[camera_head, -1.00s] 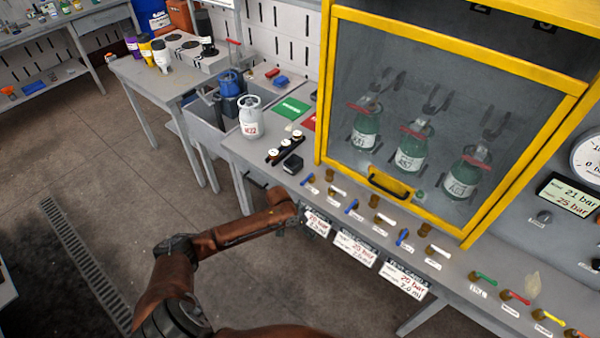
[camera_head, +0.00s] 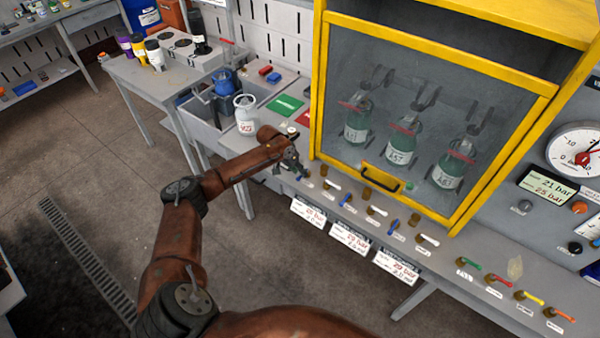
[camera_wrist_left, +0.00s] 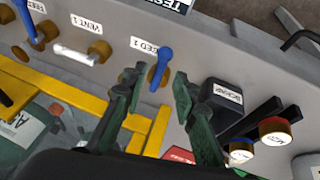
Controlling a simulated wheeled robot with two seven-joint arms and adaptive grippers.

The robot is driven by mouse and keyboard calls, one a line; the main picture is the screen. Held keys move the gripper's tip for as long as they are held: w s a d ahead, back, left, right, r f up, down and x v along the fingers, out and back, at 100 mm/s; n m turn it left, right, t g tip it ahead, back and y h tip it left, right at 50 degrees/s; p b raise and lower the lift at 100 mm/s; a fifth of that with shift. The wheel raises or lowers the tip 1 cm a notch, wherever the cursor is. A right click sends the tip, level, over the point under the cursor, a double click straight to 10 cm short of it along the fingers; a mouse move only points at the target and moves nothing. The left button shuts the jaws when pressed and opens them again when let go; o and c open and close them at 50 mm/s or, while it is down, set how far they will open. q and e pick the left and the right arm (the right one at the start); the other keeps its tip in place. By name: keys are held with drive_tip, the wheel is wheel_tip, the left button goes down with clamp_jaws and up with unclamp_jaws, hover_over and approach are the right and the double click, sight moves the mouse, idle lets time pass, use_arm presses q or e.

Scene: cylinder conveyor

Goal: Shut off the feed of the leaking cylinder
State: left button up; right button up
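Three green cylinders (camera_head: 357,128), (camera_head: 402,150), (camera_head: 452,172) with red tops stand behind the cabinet's glass. I cannot tell which leaks. Along the bench front is a row of valves with blue handles (camera_head: 347,199), (camera_head: 393,227) and white handles (camera_head: 377,211). My left gripper (camera_head: 293,168) is at the row's left end. In the left wrist view its two dark green fingers (camera_wrist_left: 157,92) are open and apart, with nothing held. A blue handle (camera_wrist_left: 161,68), labelled as a feed, shows in the gap between them; I cannot tell whether it touches. The right gripper is not in view.
The yellow-framed cabinet (camera_head: 318,90) rises behind the valves. Tags (camera_head: 350,238) hang from the bench edge. In the wrist view, a black block (camera_wrist_left: 222,95) stands just right of the fingers. A white canister (camera_head: 246,115) stands to the left. Coloured levers (camera_head: 498,281) lie right.

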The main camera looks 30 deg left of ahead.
use_arm(q)
drive_tip(key=shift+w+d+f, duration=0.15)
drive_tip(key=shift+w+f, duration=0.1)
drive_tip(key=shift+f, duration=0.15)
clamp_jaws()
